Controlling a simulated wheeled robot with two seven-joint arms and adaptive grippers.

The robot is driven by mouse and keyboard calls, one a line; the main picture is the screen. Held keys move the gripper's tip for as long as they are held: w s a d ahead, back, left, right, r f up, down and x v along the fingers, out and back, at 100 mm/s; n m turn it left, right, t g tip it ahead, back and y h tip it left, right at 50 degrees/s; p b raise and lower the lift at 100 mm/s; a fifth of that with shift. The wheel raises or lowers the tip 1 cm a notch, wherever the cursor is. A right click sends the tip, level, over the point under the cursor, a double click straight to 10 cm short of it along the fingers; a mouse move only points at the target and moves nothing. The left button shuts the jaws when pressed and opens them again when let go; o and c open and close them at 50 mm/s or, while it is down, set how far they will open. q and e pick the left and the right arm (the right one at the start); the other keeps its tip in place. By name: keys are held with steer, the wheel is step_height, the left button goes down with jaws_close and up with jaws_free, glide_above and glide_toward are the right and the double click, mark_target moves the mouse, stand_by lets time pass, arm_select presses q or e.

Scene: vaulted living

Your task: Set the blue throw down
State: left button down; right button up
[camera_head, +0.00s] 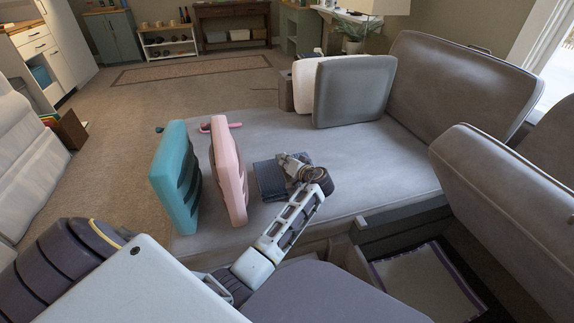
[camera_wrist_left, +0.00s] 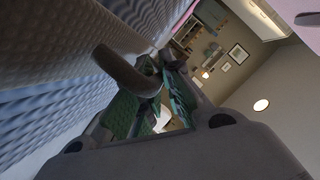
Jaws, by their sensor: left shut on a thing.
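The blue throw (camera_head: 268,181) is a dark blue folded bundle at the middle of the grey sofa seat (camera_head: 275,137) in the head view. In the left wrist view its ribbed blue fabric (camera_wrist_left: 45,125) fills the left side. My left gripper (camera_head: 297,165) is at its right edge, shut on it, and hides part of it. The green-padded fingers (camera_wrist_left: 152,100) show close to the fabric in the wrist view. I cannot tell whether the throw rests on the seat or hangs just above it. My right gripper is not in view.
A pink upright piece (camera_head: 229,170) stands just left of the throw, with a teal one (camera_head: 176,177) beyond it. Grey (camera_head: 352,92) and white cushions (camera_head: 303,87) stand at the back. The seat right of the gripper is clear. An open compartment (camera_head: 425,283) lies at front right.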

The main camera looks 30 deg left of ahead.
arm_select(q)
steer(key=shift+f, duration=0.15)
steer(key=c, duration=2)
jaws_free()
steer(key=shift+f, duration=0.1)
steer(key=o, duration=0.5)
steer(key=shift+c, duration=0.2)
